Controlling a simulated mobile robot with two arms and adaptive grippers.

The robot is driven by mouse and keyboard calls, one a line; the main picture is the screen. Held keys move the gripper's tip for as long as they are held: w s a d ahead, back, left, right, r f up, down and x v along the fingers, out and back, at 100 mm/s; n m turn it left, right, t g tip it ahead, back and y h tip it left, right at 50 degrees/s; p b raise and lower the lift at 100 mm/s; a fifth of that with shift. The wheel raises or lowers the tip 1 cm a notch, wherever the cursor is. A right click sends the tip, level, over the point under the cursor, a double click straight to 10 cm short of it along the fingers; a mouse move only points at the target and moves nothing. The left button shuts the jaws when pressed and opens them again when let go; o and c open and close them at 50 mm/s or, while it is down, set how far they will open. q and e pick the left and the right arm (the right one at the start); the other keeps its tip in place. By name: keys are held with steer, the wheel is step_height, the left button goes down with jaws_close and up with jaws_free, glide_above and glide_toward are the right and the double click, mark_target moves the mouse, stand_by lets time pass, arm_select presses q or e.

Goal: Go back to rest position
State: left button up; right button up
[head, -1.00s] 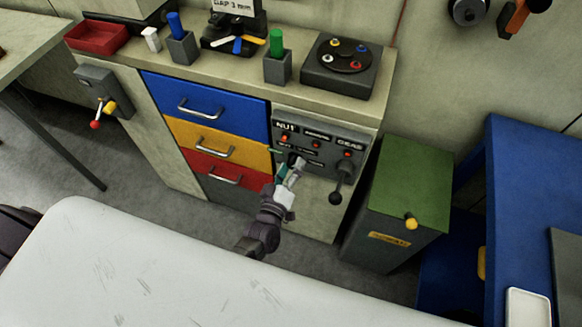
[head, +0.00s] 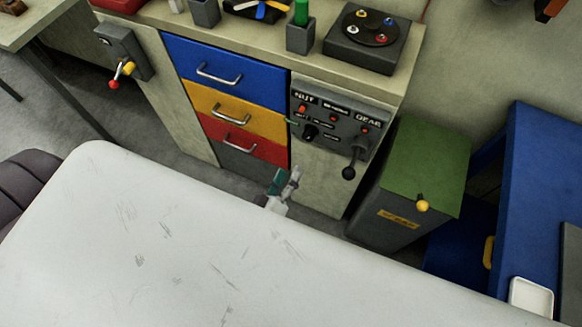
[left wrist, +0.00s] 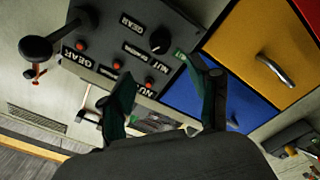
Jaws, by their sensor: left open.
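My left gripper (head: 285,181) shows in the head view just beyond the edge of my own white body, low in front of the cabinet. It is open and empty, apart from the cabinet front. In the left wrist view its two green-padded fingers (left wrist: 165,103) are spread, with the control panel (left wrist: 130,45) beyond them. The panel also shows in the head view (head: 322,98), with a black knob (head: 310,133), red buttons and a lever with a black ball (head: 348,173). My right gripper is not in view.
The cabinet has a blue drawer (head: 255,82), a yellow drawer (head: 262,118) and a red drawer (head: 262,148). A green-topped bin (head: 425,160) stands to its right, beside a blue bench (head: 545,200). A lever box (head: 118,45) is on the left. Grey floor shows between.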

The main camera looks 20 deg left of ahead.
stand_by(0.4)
arm_select(q)
steer(key=s+f+m+g+h, duration=0.1)
steer(key=s+f+m+g, duration=0.25)
steer(key=f, duration=0.75)
steer(key=s+f+m+g, duration=0.3)
steer(key=s+f+g, duration=0.15)
steer(key=f, duration=0.55)
steer(key=s+a+f+m+g, duration=0.2)
steer(key=s+a+f+g, duration=0.2)
steer(key=s+f, duration=0.3)
steer(key=s+a+f+m+g+y, duration=0.1)
steer(key=s+a+f+m+g, duration=0.2)
steer(key=s+f, duration=0.4)
steer(key=s+a+g, duration=0.1)
steer(key=s+g, duration=0.1)
steer(key=s, duration=0.6)
steer(key=shift+s+a+y, duration=0.15)
steer(key=shift+s+y, duration=0.1)
steer(key=shift+y, duration=0.05)
